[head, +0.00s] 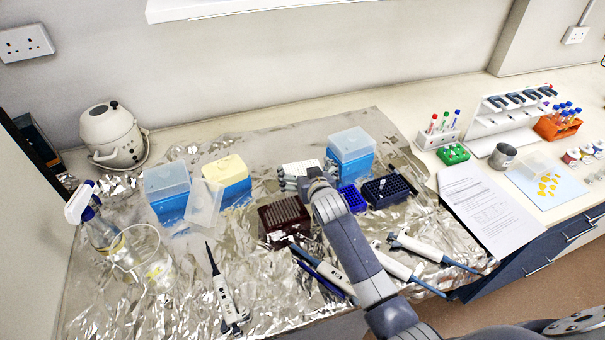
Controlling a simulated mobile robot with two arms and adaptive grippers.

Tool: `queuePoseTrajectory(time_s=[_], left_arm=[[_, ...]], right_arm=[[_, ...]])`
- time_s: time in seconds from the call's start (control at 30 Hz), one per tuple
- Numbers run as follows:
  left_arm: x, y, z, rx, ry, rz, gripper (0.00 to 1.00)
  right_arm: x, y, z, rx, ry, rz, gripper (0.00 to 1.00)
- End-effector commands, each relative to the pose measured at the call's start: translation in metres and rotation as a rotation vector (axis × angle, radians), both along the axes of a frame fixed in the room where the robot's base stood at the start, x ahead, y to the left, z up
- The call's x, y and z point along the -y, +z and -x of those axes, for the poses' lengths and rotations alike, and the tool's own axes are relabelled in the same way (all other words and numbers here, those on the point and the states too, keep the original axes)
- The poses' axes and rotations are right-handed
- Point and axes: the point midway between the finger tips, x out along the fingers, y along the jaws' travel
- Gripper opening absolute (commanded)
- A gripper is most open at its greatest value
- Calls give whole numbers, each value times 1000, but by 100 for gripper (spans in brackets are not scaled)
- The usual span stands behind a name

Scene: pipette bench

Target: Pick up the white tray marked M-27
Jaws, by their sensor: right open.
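A white tray (300,167) with a grid of small holes lies on the foil at the back middle of the bench. Its front part is hidden by my right gripper, and no marking can be read on it. My right gripper (287,181) is open at the tray's near side, low over the foil. I cannot tell whether its fingers touch the tray. My left gripper is not in view.
A dark red rack (285,220) stands close in front of the gripper. A blue tip box (351,155) and a dark blue rack (388,190) stand to the right. A yellow-topped box (228,178) stands left. Several pipettes lie in front.

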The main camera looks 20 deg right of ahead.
Motion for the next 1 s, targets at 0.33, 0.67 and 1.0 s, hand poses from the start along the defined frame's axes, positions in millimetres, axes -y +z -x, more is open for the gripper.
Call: queuePoseTrajectory(time_s=[0.33, 0.67, 1.0], left_arm=[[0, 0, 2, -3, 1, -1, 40], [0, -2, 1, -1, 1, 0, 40], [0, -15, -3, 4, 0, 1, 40]], right_arm=[[0, 0, 0, 0, 0, 0, 66], [0, 10, -1, 4, 0, 0, 66], [0, 73, -1, 7, 0, 0, 66]])
